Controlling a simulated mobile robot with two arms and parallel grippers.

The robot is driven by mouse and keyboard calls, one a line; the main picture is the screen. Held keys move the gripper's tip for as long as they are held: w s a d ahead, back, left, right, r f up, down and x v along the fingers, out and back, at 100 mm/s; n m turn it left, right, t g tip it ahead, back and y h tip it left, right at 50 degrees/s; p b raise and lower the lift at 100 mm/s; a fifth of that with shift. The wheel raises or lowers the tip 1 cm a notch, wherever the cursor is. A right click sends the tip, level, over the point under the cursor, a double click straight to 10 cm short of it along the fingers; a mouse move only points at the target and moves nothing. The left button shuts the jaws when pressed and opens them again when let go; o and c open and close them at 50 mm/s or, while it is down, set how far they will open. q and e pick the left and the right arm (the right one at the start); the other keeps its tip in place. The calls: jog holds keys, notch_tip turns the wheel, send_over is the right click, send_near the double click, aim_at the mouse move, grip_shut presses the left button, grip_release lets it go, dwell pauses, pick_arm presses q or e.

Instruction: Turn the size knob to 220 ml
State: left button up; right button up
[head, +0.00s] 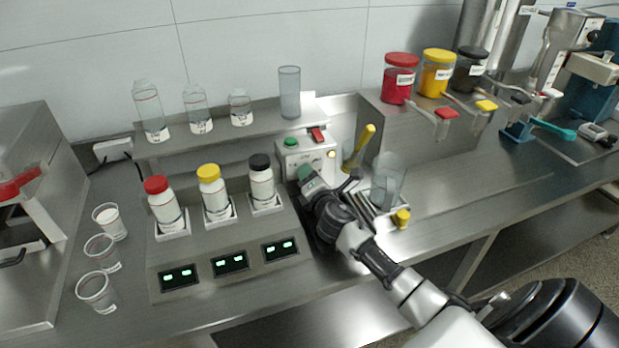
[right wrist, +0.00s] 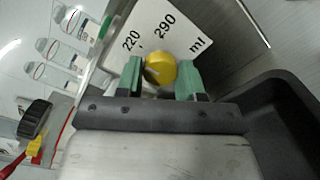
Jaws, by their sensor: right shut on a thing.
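The size knob (right wrist: 161,68) is a round yellow knob in the right wrist view. It sits on a white panel (right wrist: 172,30) printed "220", "290" and "ml". A small pale mark shows on its face; I cannot tell which number it points to. My right gripper (right wrist: 160,80) has its green fingers on either side of the knob and is shut on it. In the head view, my right gripper (head: 307,183) is at the front of the white control box (head: 308,150) with green and red buttons, and it hides the knob. My left gripper is not in view.
Several capped bottles (head: 215,195) stand left of the control box, with empty bottles on the shelf behind. A clear beaker (head: 388,182) and a yellow-handled tool (head: 360,145) stand close right of my gripper. Clear cups (head: 96,291) stand at the left. The right counter front is free.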

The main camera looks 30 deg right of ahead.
dwell(0.3)
jog(key=o, duration=0.9)
jog(key=v, duration=0.7)
jog(key=shift+s+b, duration=0.3)
